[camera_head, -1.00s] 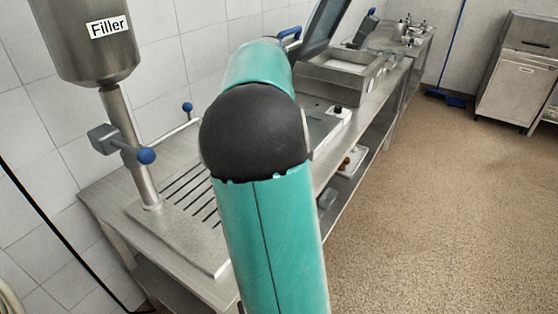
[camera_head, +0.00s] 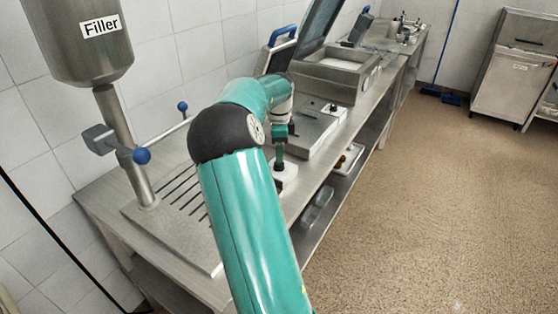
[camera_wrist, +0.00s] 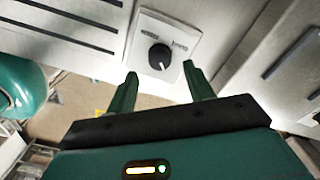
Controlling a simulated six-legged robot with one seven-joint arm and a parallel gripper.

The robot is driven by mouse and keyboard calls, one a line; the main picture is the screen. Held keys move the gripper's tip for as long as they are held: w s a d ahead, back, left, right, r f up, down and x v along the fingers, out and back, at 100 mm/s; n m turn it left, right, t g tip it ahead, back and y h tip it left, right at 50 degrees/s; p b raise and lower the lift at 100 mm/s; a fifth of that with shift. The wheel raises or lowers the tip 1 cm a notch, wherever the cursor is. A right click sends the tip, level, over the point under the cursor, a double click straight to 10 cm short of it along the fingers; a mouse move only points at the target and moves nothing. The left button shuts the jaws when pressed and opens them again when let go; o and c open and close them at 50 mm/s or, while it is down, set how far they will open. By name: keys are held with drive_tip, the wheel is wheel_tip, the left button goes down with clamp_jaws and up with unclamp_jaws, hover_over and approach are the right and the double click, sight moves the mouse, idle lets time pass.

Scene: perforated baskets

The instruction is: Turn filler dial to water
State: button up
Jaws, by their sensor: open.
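The dial (camera_wrist: 160,57) is a round black knob on a white plate (camera_wrist: 183,35). The plate has two small labels above the knob, too blurred to read. A light mark on the knob points toward the lower edge of the wrist view. My gripper (camera_wrist: 160,76) is open, its green fingers apart just short of the dial, with nothing between them. In the head view my gripper (camera_head: 279,160) points down over the white plate (camera_head: 288,176) at the counter's front edge; the knob is not clear there. The steel filler (camera_head: 80,45) hangs at upper left.
A slotted drain plate (camera_head: 150,215) lies left of my arm. A blue-knobbed lever (camera_head: 141,156) sticks out from the filler's post. Another small dial (camera_head: 333,108) and an open-lidded machine (camera_head: 340,75) stand farther along the counter. The floor at right is clear.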

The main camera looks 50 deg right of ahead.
sight(279, 165)
drive_tip(key=shift+f, duration=2.3)
drive_tip(key=c, duration=1)
